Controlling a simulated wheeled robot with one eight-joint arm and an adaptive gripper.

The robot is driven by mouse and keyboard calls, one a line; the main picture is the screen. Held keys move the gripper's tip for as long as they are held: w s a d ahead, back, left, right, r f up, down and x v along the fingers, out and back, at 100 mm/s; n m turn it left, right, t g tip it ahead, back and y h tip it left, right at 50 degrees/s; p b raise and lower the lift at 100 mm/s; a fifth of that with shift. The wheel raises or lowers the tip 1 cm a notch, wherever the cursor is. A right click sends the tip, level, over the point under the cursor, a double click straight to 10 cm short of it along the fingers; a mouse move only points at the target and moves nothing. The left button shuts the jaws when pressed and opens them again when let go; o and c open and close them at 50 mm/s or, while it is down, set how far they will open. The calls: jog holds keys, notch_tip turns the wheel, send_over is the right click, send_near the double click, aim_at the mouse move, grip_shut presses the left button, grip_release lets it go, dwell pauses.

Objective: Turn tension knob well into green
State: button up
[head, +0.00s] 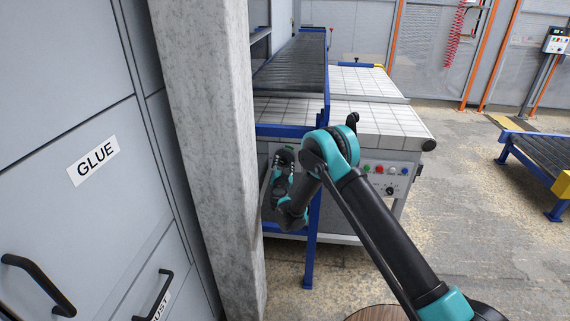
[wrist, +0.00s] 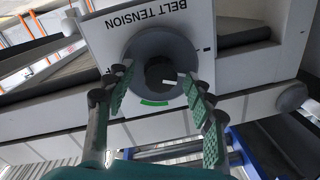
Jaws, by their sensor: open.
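The tension knob (wrist: 160,72) is a dark round knob on a grey round base, on a white plate (wrist: 100,42) reading "BELT TENSION" upside down in the wrist view. A white pointer mark on the knob points right in that view. A green mark (wrist: 154,103) shows on the plate just below the knob base. My gripper (wrist: 162,85) is open, with one green-padded finger on each side of the knob. I cannot tell whether the fingers touch it. In the head view my gripper (head: 283,168) is at the machine's side, partly hidden by my arm.
A blue-framed roller conveyor (head: 294,65) and white slatted belts (head: 375,118) stand above the knob. A control panel (head: 388,178) with coloured buttons is to the right. A concrete pillar (head: 205,140) and a grey "GLUE" cabinet (head: 60,190) stand close on the left.

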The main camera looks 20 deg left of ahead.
jog(key=c, duration=1.2)
jog(key=shift+o, duration=0.2)
jog(key=shift+m, duration=0.3)
jog(key=m, duration=0.3)
jog(key=shift+m, duration=0.3)
jog(key=m, duration=0.4)
jog(key=shift+f+m, duration=0.1)
jog(key=shift+m, duration=0.2)
jog(key=m, duration=0.4)
jog(key=shift+m+t, duration=0.4)
jog(key=shift+m+h, duration=0.3)
jog(key=shift+m, duration=1.7)
